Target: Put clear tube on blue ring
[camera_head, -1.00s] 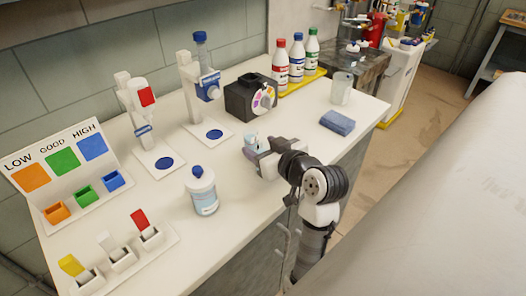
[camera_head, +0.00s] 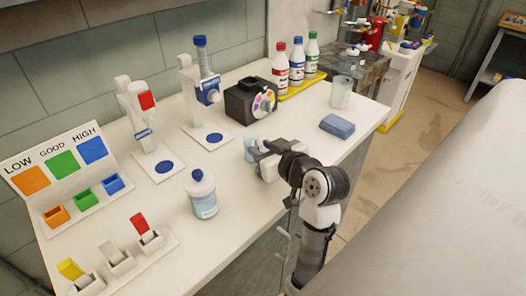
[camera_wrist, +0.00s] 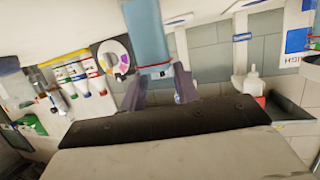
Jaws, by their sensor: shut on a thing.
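My gripper (camera_head: 257,151) is shut on the clear tube (camera_head: 249,149), a pale blue see-through cylinder, and holds it over the counter in front of the black box. In the wrist view the tube (camera_wrist: 147,32) rises between the two fingers (camera_wrist: 160,88). A reddish edge shows at its lower end there. Two flat blue round marks lie on white stand bases to the left of my gripper: a nearer one (camera_head: 164,167) and a farther one (camera_head: 214,137). I cannot tell which is the blue ring. The tube is apart from both.
A white bottle with a blue cap (camera_head: 202,194) stands left of my gripper. The black box with a colored dial (camera_head: 251,99) is behind it. A blue sponge-like block (camera_head: 337,124) and a clear cup (camera_head: 341,92) are to the right. Two upright stands rise behind the blue marks.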

